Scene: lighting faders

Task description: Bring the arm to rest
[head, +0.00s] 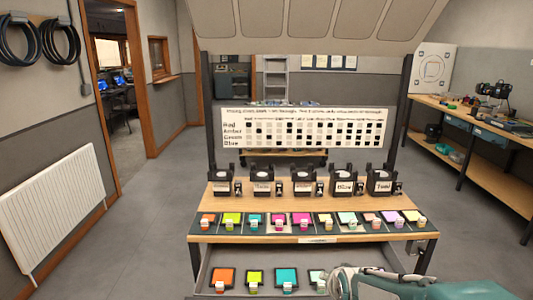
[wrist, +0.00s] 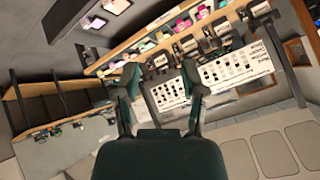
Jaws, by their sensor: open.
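My gripper (wrist: 160,76) shows in the wrist view with its two dark fingers spread apart and nothing between them. The wrist picture is strongly rotated, with the bench and label board beyond the fingers. In the head view, part of my teal-and-grey arm (head: 385,284) is at the lower right, in front of the bench's lower shelf. It overlaps the right part of that shelf and hides what lies behind it. The fingertips cannot be made out clearly there.
A wooden bench (head: 228,235) holds a row of coloured swatches and several black lamp units (head: 302,184). A white label board (head: 300,128) stands behind. The lower shelf (head: 213,258) carries more swatches. A radiator (head: 55,208) is at left, a side workbench (head: 460,130) at right. Floor beside the bench is clear.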

